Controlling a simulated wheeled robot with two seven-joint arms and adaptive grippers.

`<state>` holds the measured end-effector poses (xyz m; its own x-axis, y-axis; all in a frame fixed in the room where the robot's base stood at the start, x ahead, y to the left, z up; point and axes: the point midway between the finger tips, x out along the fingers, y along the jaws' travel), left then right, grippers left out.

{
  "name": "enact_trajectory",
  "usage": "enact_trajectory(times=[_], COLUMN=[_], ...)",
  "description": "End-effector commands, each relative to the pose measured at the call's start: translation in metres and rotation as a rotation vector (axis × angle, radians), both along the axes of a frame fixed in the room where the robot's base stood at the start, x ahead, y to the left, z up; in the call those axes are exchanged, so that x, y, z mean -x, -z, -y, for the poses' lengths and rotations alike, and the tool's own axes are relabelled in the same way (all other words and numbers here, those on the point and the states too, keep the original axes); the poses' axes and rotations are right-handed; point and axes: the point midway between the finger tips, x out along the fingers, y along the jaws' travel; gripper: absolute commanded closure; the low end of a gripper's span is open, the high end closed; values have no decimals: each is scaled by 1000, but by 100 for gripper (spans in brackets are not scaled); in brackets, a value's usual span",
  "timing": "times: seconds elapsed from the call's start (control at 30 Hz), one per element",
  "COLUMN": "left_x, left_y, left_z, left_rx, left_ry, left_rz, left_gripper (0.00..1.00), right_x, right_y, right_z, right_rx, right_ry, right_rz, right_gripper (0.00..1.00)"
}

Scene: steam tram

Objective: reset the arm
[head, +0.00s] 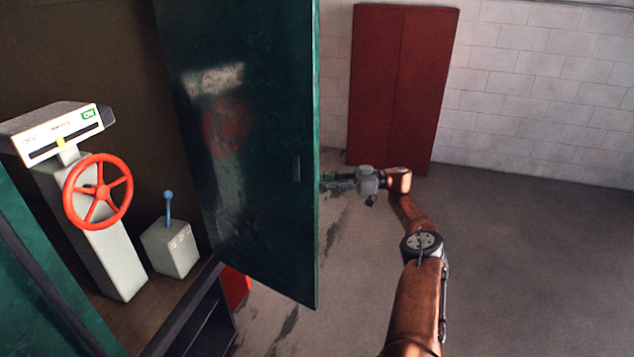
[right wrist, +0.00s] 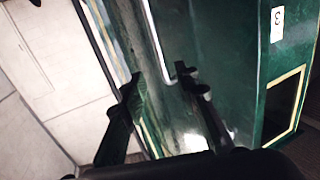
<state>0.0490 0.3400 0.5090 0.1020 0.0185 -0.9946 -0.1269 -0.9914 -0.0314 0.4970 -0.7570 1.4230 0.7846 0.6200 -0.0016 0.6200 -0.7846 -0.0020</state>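My right arm (head: 415,300) reaches forward on the right of the head view and bends left at its far end. My right gripper (head: 328,181) is at the edge of an open green door (head: 240,110), and its tips are partly hidden behind that door. In the right wrist view the gripper's fingers (right wrist: 160,88) stand apart with nothing seen held between them. Green panelling (right wrist: 225,60) lies beyond the fingers; I cannot tell whether they touch it. My left gripper is not in view.
Left of the door stand a red handwheel (head: 98,192) on a grey column and a grey box with a blue lever (head: 168,208). A red cabinet (head: 400,85) stands by the white brick wall. The floor (head: 540,270) on the right is clear.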

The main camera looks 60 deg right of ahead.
Motion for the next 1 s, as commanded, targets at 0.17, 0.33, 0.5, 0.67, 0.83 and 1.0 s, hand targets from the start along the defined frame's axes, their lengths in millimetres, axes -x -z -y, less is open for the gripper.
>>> enact_trajectory(times=[0.17,0.33,0.5,0.67,0.83,1.0], left_x=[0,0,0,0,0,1], left_y=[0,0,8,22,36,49], left_z=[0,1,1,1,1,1], left_rx=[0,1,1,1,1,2], left_ry=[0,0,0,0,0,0], left_rz=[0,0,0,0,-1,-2], left_gripper=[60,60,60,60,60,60], right_x=[0,-1,-14,-35,-44,-35], right_y=[0,2,51,158,283,406], right_z=[0,0,2,7,6,-4], right_rx=[0,0,-2,10,47,97], right_ry=[0,1,48,164,297,416], right_rz=[0,0,-7,-30,-82,-162], right_gripper=[71,71,71,71,71,71])
